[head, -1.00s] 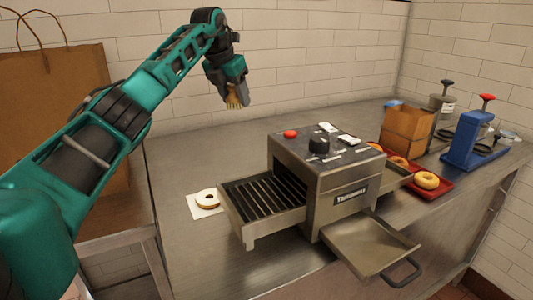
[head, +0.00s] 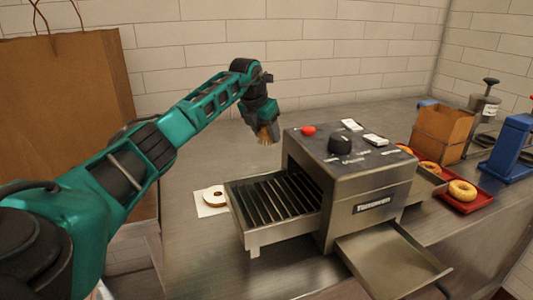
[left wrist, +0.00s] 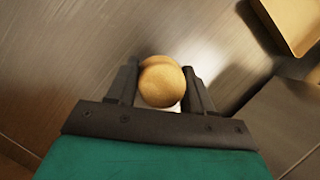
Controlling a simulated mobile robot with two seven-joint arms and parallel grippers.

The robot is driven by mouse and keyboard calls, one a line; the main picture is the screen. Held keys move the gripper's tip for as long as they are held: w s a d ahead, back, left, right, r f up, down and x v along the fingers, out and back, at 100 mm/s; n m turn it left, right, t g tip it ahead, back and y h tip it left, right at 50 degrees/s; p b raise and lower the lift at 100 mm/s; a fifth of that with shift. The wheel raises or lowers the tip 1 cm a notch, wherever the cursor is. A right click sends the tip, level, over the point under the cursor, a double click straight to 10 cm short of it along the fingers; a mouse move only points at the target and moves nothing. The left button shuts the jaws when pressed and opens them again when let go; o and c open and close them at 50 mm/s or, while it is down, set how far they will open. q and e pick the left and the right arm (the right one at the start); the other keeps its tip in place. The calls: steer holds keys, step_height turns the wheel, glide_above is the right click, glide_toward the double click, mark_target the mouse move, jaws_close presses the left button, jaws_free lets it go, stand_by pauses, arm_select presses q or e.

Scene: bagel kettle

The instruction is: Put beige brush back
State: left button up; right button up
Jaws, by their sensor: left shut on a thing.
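My left gripper (head: 266,130) is shut on the beige brush (head: 268,136) and holds it over the counter, behind and left of the toaster oven. In the left wrist view, a round tan end of the brush (left wrist: 162,84) sits between the two dark fingers (left wrist: 160,90). The rest of the brush is hidden. My right gripper does not show.
A conveyor toaster (head: 350,185) fills the counter's middle, with its rack sticking out left. A red tray (head: 487,200) with bagels, a brown box (head: 440,133) and a blue press (head: 510,148) stand right. Counter (head: 185,165) left of the gripper is clear.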

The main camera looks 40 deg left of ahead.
mark_target(266, 161)
arm_select(q)
steer(key=shift+f, duration=2.85)
steer(key=o, duration=1)
steer(key=shift+f, duration=0.1)
steer(key=v, duration=1.2)
steer(key=shift+p, duration=0.3)
